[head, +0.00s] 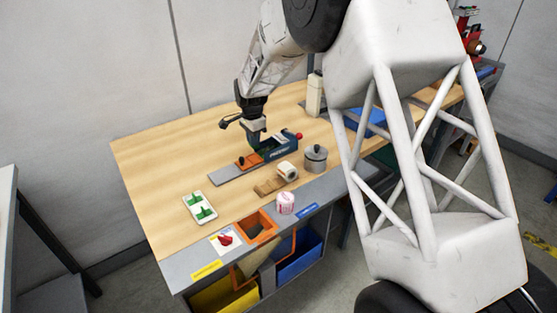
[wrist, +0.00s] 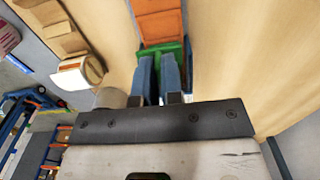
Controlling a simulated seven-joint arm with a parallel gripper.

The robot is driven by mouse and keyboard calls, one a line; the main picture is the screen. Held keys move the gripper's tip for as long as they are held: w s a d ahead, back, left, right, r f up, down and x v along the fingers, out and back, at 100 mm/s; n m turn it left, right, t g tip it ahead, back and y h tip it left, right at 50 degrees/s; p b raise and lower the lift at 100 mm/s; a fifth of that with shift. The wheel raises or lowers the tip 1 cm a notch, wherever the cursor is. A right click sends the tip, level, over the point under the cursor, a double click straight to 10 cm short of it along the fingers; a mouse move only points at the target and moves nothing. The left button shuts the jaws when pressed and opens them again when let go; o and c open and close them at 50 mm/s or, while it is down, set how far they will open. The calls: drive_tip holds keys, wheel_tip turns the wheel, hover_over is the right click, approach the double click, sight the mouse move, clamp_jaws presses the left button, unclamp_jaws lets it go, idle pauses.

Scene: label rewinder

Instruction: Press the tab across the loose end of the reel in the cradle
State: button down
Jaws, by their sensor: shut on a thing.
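The reel (head: 287,171) is a white roll with a tan core, at the wooden cradle (head: 266,188) near the table's front. In the wrist view the reel (wrist: 72,77) and cradle (wrist: 55,28) lie left of my fingers, apart from them. My gripper (head: 257,143) is down at the blue bench device (head: 285,142), behind the reel. In the wrist view my gripper's two blue fingers (wrist: 157,72) are shut on a green piece (wrist: 174,48) beside an orange block (wrist: 158,24). I cannot tell whether this piece is a tab. A white card (head: 200,207) with green tabs lies at the front left.
A grey lidded pot (head: 315,158) stands right of the reel. A pink-and-white roll (head: 285,203) stands at the front edge, near an orange-rimmed opening (head: 262,226) and a card with a red shape (head: 226,241). The table's left and back are clear.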

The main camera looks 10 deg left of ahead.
sight(288, 166)
drive_tip(key=shift+s+d+r+m, duration=0.3)
drive_tip(key=shift+d+m, duration=0.3)
drive_tip(key=s+d+r+m, duration=0.1)
drive_tip(key=s+d+m, duration=0.1)
drive_tip(key=d+m, duration=0.1)
drive_tip(key=s+d+r+m, duration=0.2)
drive_tip(key=d+m, duration=0.2)
drive_tip(key=s+d+r+m, duration=0.1)
drive_tip(key=d+m, duration=0.2)
drive_tip(key=m, duration=0.1)
drive_tip(key=shift+s+d+r+m, duration=0.15)
drive_tip(key=shift+s+d+m, duration=0.15)
drive_tip(key=shift+s, duration=0.1)
drive_tip(key=shift+s+d+r+m, duration=0.2)
drive_tip(key=shift+s+d+m, duration=0.25)
drive_tip(key=shift+d+m, duration=0.3)
drive_tip(key=shift+a, duration=0.1)
drive_tip(key=shift+f, duration=0.3)
drive_tip(key=shift+f, duration=2.8)
drive_tip(key=shift+f, duration=0.45)
drive_tip(key=c, duration=1.2)
unclamp_jaws()
